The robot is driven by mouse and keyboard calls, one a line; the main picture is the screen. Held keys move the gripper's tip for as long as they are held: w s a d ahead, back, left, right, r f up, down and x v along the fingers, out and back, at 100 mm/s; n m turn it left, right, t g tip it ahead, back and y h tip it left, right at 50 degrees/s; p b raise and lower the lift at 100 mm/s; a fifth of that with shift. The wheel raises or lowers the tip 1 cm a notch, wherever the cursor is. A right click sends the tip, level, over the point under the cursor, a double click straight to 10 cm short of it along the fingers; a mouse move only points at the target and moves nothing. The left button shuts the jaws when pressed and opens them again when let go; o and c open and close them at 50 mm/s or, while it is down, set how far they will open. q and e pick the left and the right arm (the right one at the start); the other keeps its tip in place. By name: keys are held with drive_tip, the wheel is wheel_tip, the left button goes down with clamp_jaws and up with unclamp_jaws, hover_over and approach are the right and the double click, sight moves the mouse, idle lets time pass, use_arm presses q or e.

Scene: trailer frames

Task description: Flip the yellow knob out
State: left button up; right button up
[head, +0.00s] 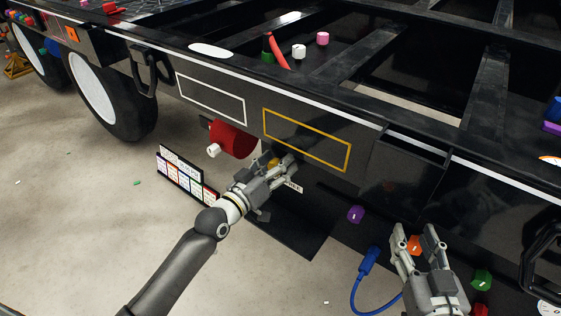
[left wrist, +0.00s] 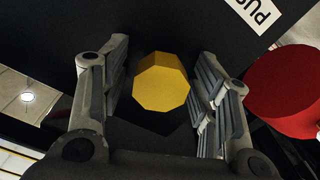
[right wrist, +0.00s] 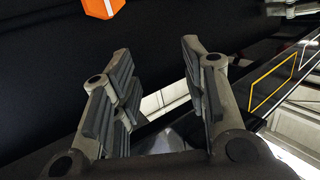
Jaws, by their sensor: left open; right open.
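The yellow knob (left wrist: 161,82) is an octagonal knob on the dark panel in the left wrist view. It sits between the open fingers of my left gripper (left wrist: 165,90), with a gap on each side. In the head view the knob (head: 273,162) is mostly hidden behind my left gripper (head: 278,170). My right gripper (head: 418,245) is open and empty, close to an orange knob (head: 415,245). The orange knob (right wrist: 103,6) also shows at the top of the right wrist view, outside the fingers of my right gripper (right wrist: 155,85).
A red cylinder (head: 232,139) sticks out left of the yellow knob; it also shows in the left wrist view (left wrist: 288,95). A purple knob (head: 355,214), a blue cable plug (head: 369,261) and a green knob (head: 481,280) surround my right gripper. The trailer frame (head: 365,110) runs above.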

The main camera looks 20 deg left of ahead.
use_arm(q)
clamp_jaws()
idle(0.3)
drive_tip(key=shift+s, duration=0.1)
drive_tip(key=shift+p+v, duration=0.8)
drive_tip(key=shift+v, duration=0.3)
use_arm(e)
drive_tip(key=s+d+f+g+h, duration=0.1)
drive_tip(key=s+f+g, duration=0.2)
drive_tip(key=f, duration=0.3)
drive_tip(key=shift+d+f+g, duration=0.35)
drive_tip(key=shift+d+g, duration=0.05)
drive_tip(key=shift+g, duration=0.2)
use_arm(q)
drive_tip(key=shift+f, duration=0.1)
unclamp_jaws()
drive_tip(key=shift+a, duration=0.1)
use_arm(e)
drive_tip(key=shift+s+a, duration=0.1)
